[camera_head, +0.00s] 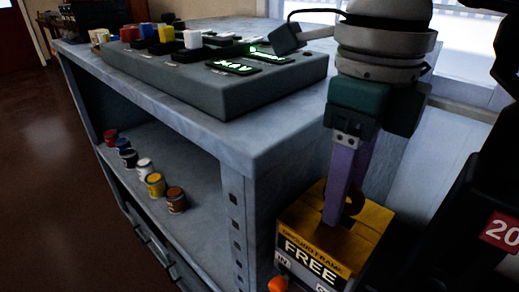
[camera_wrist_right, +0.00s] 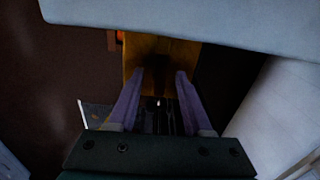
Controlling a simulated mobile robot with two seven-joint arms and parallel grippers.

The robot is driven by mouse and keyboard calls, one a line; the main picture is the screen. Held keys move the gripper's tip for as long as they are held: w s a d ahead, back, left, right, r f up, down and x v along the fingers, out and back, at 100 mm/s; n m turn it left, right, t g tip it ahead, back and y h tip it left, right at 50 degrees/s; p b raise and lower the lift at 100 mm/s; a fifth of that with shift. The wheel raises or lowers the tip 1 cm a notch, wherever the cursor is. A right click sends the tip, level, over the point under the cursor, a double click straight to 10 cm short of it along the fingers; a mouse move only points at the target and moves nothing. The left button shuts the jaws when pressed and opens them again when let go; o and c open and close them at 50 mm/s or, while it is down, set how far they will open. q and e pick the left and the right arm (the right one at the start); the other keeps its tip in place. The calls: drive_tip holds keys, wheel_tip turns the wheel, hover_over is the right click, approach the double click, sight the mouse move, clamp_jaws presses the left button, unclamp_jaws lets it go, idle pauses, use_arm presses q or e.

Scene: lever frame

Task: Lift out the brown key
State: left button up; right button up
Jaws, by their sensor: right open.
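A yellow box (camera_head: 303,252) labelled "GROUND FRAME FREE" stands at the lower right of the head view. A brown rounded piece, which looks like the brown key (camera_head: 356,201), sits upright at its top, partly hidden by my right gripper (camera_head: 334,212). My right gripper points down with its purple fingers at the box top. In the right wrist view its two fingers (camera_wrist_right: 156,78) are apart, with a dark brown shape between and beyond their tips; contact cannot be told. The box's yellow top (camera_wrist_right: 133,58) also shows there. My left gripper is not in view.
A grey shelf unit (camera_head: 285,135) stands left of the box, its corner close to my right arm. On it is a grey console (camera_head: 225,90) with lit displays and coloured pieces. Several small paint tins (camera_head: 156,184) stand on the lower shelf. A red "20" plate (camera_head: 502,231) is at right.

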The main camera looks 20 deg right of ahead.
drive_tip(key=shift+f, duration=0.15)
clamp_jaws()
idle(0.6)
